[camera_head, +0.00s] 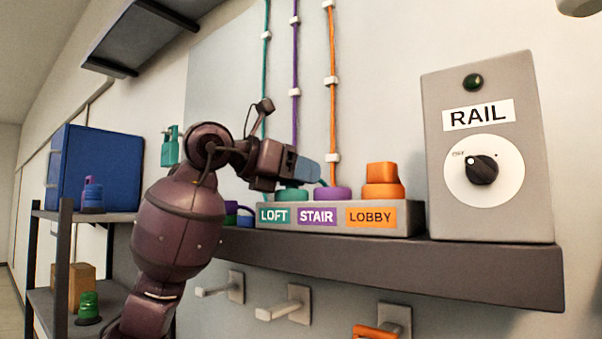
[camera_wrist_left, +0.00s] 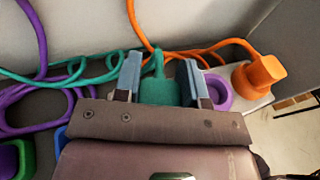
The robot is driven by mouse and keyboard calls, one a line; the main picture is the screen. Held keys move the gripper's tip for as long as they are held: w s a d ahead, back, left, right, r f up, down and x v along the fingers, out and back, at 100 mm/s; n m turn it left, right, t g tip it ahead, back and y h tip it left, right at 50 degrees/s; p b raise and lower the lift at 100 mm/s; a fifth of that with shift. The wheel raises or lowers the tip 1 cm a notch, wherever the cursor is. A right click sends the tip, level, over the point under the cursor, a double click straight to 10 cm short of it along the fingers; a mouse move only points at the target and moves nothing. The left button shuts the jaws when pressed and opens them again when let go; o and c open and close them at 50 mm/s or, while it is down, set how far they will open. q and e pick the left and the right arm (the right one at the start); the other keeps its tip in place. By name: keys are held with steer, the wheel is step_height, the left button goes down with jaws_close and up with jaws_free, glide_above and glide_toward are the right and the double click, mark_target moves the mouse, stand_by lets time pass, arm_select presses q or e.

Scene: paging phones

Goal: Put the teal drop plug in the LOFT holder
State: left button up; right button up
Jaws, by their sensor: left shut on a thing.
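The teal drop plug (camera_wrist_left: 160,91) is between the fingers of my left gripper (camera_wrist_left: 166,88) in the wrist view, with its teal cord running off behind it. In the head view my left gripper (camera_head: 306,172) is over the LOFT end of the holder block, and its fingers hide most of the plug. The teal LOFT holder (camera_head: 291,194) shows just below the fingers, above the LOFT label (camera_head: 274,215). I cannot tell whether the plug is seated in it or just above it. My right gripper is not in view.
The purple STAIR holder (camera_head: 332,194) is empty. An orange plug (camera_head: 382,180) stands in the LOBBY holder. The RAIL box (camera_head: 487,150) stands at the right of the shelf (camera_head: 400,262). Loose teal and purple cords (camera_wrist_left: 45,100) lie beside the block.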

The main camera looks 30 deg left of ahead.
arm_select(q)
steer(key=shift+f, duration=0.25)
steer(key=o, duration=0.9)
steer(key=shift+r, duration=0.1)
steer(key=shift+r, duration=0.15)
steer(key=shift+s+r, duration=0.15)
steer(key=shift+r, duration=0.05)
steer(key=b+v, duration=0.1)
steer(key=v, duration=0.5)
steer(key=b+v, duration=0.1)
steer(key=v, duration=0.4)
steer(key=shift+s+a+f+b, duration=0.15)
steer(key=shift+s+a+b, duration=0.05)
steer(key=shift+s+b, duration=0.2)
steer(key=shift+w, duration=0.1)
